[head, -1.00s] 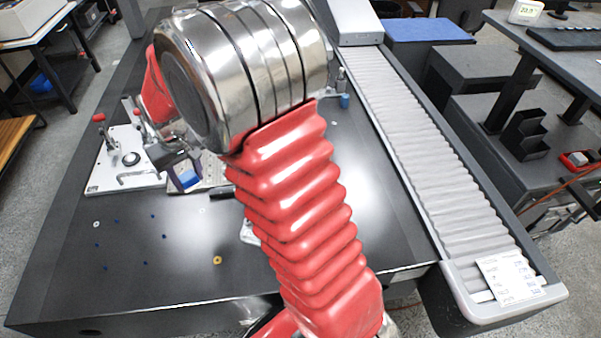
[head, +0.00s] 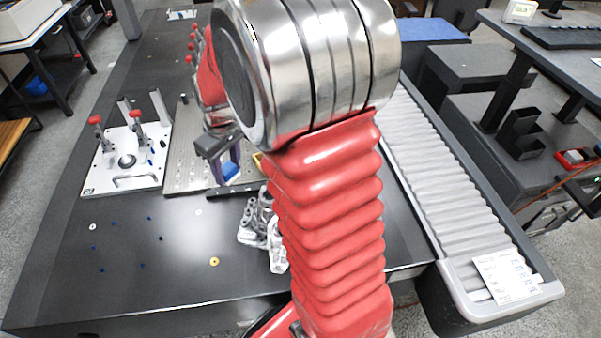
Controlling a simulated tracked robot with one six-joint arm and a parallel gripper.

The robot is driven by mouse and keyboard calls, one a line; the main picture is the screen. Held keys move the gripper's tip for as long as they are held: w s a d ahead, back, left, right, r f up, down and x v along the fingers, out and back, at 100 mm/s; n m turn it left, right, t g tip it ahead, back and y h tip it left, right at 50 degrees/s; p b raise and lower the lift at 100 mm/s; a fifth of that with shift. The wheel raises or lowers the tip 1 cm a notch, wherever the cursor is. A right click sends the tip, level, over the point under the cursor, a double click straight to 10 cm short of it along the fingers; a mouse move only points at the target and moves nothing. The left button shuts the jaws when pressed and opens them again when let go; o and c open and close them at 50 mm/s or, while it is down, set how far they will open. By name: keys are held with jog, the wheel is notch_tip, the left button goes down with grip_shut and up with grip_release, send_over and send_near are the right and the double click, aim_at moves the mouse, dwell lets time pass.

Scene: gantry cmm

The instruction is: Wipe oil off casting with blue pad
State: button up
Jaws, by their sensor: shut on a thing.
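My gripper (head: 226,168) is shut on the blue pad (head: 230,172), which shows as a small blue patch between the fingers. The gripper hangs over the front part of a perforated grey plate; I cannot tell its exact height. A silvery metal casting (head: 252,222) with rounded lobes and holes sits on the black table in front of the plate, below and to the right of the gripper. The pad and the casting look apart. My red arm hides the right side of the casting. No oil can be made out on it.
A white fixture plate (head: 100,172) with red-knobbed clamps stands left of the perforated plate (head: 185,150). A dark bar lies along that plate's front edge. Small blue dots and a brass ring (head: 214,261) mark the bare table front. A grey bellows-covered rail (head: 450,180) runs along the right.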

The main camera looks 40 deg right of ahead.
jog(key=s+d+r+n, duration=0.1)
jog(key=s+d+n, duration=0.1)
jog(key=s+d, duration=0.3)
jog(key=s+d+r+n+y, duration=0.1)
jog(key=s+d+n, duration=0.2)
jog(key=s+d, duration=0.3)
jog(key=s, duration=0.4)
jog(key=shift+s, duration=0.35)
jog(key=shift+d, duration=0.15)
